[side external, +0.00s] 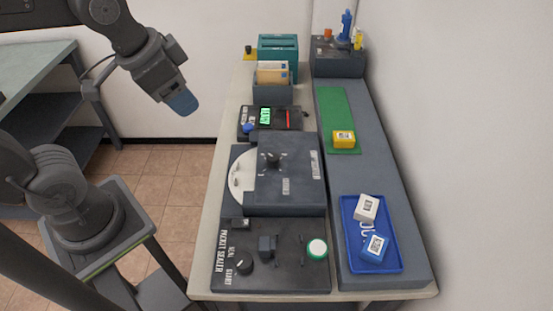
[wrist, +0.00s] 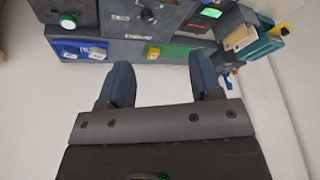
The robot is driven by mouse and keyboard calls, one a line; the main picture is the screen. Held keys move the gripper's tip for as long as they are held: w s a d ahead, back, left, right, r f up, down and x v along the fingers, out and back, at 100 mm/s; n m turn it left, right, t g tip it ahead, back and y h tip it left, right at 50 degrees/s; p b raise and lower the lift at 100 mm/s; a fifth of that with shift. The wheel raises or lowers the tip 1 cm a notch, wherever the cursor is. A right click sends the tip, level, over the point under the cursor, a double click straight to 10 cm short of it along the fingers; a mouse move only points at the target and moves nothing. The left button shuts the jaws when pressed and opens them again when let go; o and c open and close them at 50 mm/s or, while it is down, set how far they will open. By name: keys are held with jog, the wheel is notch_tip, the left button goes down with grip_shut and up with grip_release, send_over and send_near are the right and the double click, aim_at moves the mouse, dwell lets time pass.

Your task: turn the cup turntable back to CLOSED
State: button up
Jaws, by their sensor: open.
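The cup turntable (side external: 241,172) is a pale disc, mostly covered by a dark grey housing (side external: 290,185) in the middle of the bench. Its exposed part shows on the left side of the housing. A dark knob (side external: 272,156) stands on top of the housing; it also shows in the wrist view (wrist: 147,15). The labels are too small to read. My gripper (side external: 183,104) is raised in the air left of the bench, well apart from the turntable. In the wrist view its two blue fingers (wrist: 160,85) are spread with nothing between them.
The packet sealer (side external: 270,255) is in front of the turntable. A scale with a green display (side external: 265,116) and a box of envelopes (side external: 272,90) stand behind it. At right are a blue tray (side external: 359,264) with two small boxes and a yellow box (side external: 344,138) on a green mat.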

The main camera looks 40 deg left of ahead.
jog(key=w+d+f+m+g, duration=0.2)
jog(key=w+d+m, duration=0.1)
jog(key=w+m, duration=0.45)
jog(key=m+g, duration=0.3)
jog(key=m, duration=0.5)
send_over(273, 157)
notch_tip(273, 157, down, 7)
jog(key=shift+n, duration=0.25)
notch_tip(273, 157, down, 13)
jog(key=shift+f, duration=0.15)
grip_shut()
